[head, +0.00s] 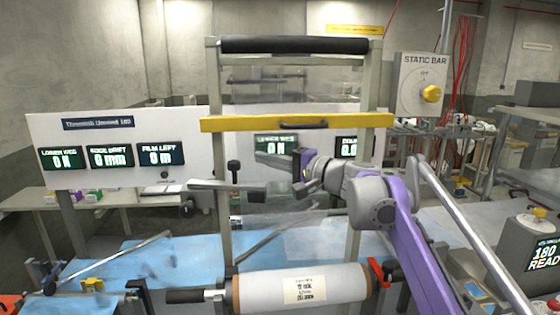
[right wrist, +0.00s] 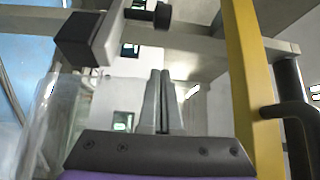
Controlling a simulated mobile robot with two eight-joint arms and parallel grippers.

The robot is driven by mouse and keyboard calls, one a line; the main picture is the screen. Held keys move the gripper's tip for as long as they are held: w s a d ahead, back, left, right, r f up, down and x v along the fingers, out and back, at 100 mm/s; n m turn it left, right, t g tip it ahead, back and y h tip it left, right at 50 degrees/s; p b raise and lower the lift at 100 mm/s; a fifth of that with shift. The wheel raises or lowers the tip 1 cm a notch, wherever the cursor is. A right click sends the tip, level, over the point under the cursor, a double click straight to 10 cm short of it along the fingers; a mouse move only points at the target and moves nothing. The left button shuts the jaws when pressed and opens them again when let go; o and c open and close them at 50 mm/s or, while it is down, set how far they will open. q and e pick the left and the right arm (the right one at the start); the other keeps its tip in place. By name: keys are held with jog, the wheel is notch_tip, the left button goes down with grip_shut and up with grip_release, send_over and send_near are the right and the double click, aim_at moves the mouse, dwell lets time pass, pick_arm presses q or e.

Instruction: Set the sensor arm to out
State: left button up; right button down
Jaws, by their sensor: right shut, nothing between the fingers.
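The sensor arm seems to be the grey bar (head: 228,185) with a black knob (head: 234,168) on it, in front of the frame's left upright. In the right wrist view a grey arm with a black block at its end (right wrist: 85,40) shows at upper left, apart from the fingertips. My right gripper (head: 298,166) is to the right of the bar, below the yellow guard bar (head: 220,124). Its fingers show closed together and empty in the right wrist view (right wrist: 160,75). No label for the arm's setting is readable. My left gripper is not in view.
The yellow guard bar runs close beside my right gripper in the wrist view (right wrist: 248,70). A white film roll (head: 265,291) lies low in front. A white display panel (head: 110,135) stands behind left. A static bar box (head: 420,82) with a yellow knob is at right.

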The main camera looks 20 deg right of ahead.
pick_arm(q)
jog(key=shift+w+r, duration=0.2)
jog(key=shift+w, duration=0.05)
pick_arm(e)
jog(key=a, duration=0.4)
jog(key=shift+a+f, duration=0.1)
jog(key=shift+a, duration=0.1)
jog(key=shift+w, duration=0.1)
jog(key=shift+s, duration=0.2)
